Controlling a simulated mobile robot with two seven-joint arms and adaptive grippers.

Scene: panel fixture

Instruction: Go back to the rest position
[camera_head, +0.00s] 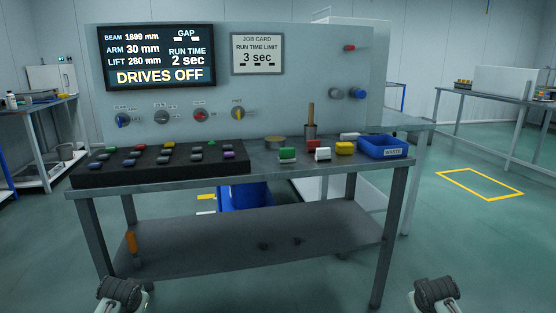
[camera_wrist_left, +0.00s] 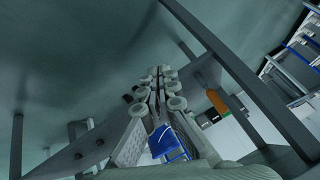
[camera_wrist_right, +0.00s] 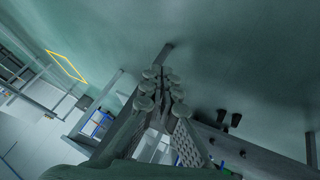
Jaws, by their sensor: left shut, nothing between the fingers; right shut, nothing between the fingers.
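My left gripper (camera_wrist_left: 160,78) is shut and empty in the left wrist view, its fingers together. My right gripper (camera_wrist_right: 162,76) is shut and empty in the right wrist view. In the head view only parts of my two arms show at the bottom edge, left and right, in front of the bench and apart from it. The panel (camera_head: 300,100) stands upright behind the bench. Its screen (camera_head: 157,58) reads DRIVES OFF and run time 2 sec. The job card (camera_head: 257,54) reads run time limit 3 sec.
The bench (camera_head: 265,170) has a lower shelf (camera_head: 240,235) and legs ahead of my arms. An orange-handled tool (camera_head: 131,243) is at the shelf's left. Floor at right is clear.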

